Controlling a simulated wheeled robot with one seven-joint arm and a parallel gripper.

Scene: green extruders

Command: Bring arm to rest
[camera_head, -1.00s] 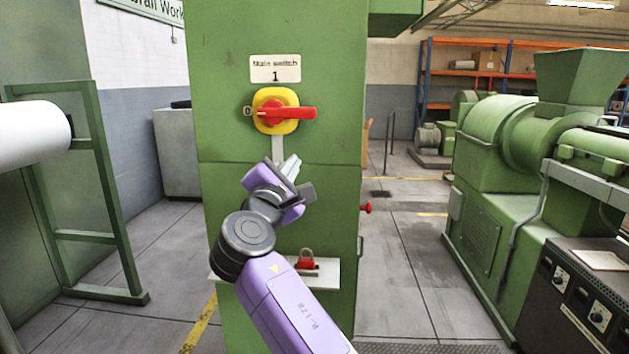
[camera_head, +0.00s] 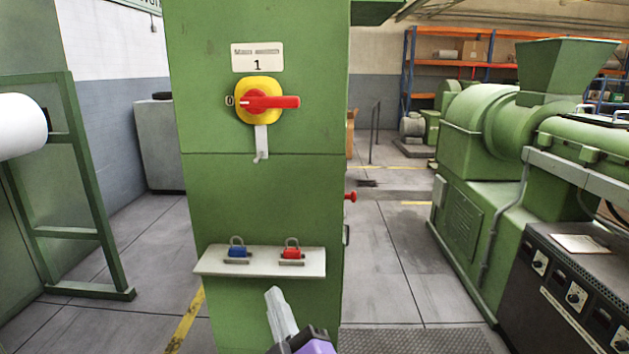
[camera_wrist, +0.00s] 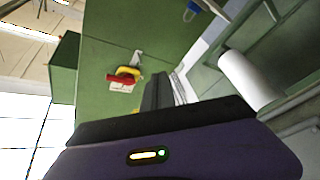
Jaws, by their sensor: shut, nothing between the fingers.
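My gripper (camera_head: 281,315) shows at the bottom middle of the head view, low in front of the green cabinet and below its small shelf. Its pale fingers are together with nothing between them. Only the fingers and a bit of the dark and purple wrist show; the rest of my arm is out of the frame. In the wrist view the fingers (camera_wrist: 160,92) point toward the green cabinet, which appears tilted.
The green cabinet (camera_head: 262,200) carries a red and yellow main switch (camera_head: 260,101), its handle pointing right. A white shelf (camera_head: 262,264) holds a blue padlock (camera_head: 238,252) and a red padlock (camera_head: 291,252). A green extruder (camera_head: 490,150) stands right; open floor lies between.

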